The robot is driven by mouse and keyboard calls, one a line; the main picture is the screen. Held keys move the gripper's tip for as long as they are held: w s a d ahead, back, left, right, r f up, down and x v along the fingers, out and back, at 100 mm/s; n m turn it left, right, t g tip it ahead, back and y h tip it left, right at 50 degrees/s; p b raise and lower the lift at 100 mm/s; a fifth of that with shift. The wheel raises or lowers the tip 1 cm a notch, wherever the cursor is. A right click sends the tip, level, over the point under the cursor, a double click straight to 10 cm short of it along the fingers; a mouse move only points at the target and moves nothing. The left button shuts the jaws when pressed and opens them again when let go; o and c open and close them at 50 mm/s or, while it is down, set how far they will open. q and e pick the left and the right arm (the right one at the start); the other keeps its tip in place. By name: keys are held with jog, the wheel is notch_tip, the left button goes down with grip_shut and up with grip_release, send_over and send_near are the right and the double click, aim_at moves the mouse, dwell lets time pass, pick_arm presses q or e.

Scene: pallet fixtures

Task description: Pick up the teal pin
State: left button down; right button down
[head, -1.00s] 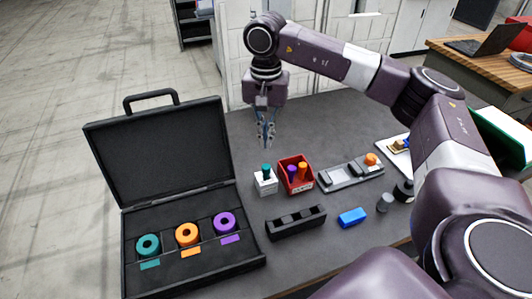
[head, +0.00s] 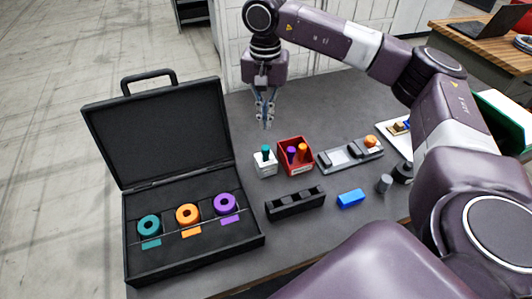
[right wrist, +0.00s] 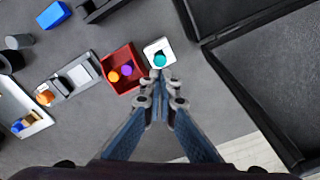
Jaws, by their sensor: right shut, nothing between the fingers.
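The teal pin (head: 265,149) stands upright in a small white block (head: 265,167) on the dark table. In the right wrist view the teal pin (right wrist: 160,60) shows from above in its white block (right wrist: 157,50), just beyond the fingertips. My right gripper (head: 267,123) points down above and slightly behind the teal pin, apart from it. Its fingers are shut with nothing between them; the fingertips also show in the right wrist view (right wrist: 161,78). My left gripper is not in view.
A red bin (head: 296,170) with purple and orange pins stands right beside the white block. An open black case (head: 194,253) with teal, orange and purple rings lies at left. A black slotted holder (head: 295,203), a blue block (head: 351,198) and a grey tray (head: 332,161) are nearby.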

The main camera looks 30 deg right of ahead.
aim_at(265, 148)
dwell(0.4)
jog(key=c, duration=2.3)
grip_release()
jog(key=shift+a, duration=0.1)
jog(key=shift+o, duration=1.1)
jog(key=shift+a+f+p, duration=0.1)
jog(key=shift+f+p, duration=0.15)
jog(key=shift+p, duration=0.2)
jog(key=shift+o, duration=1.4)
jog(key=shift+a+f+p, duration=0.1)
jog(key=shift+f+p, duration=0.2)
jog(key=shift+p, duration=0.1)
jog(key=shift+o, duration=0.4)
jog(key=shift+w+f, duration=0.1)
jog(key=shift+f, duration=0.25)
jog(key=shift+s+d+f+m+p, duration=0.15)
jog(key=shift+d+f+m+p, duration=0.2)
jog(key=shift+f+p, duration=0.15)
jog(key=shift+s+d+f+m+p, duration=0.2)
jog(key=shift+f+m+p, duration=0.15)
jog(key=shift+f, duration=0.15)
notch_tip(265, 148, down, 2)
jog(key=shift+a+f+p, duration=0.1)
jog(key=shift+f+p, duration=0.15)
jog(key=shift+p, duration=0.25)
jog(key=f+p, duration=0.3)
jog(key=f, duration=0.1)
jog(key=shift+w+a, duration=0.1)
jog(key=shift+a, duration=0.15)
jog(key=shift+f, duration=0.6)
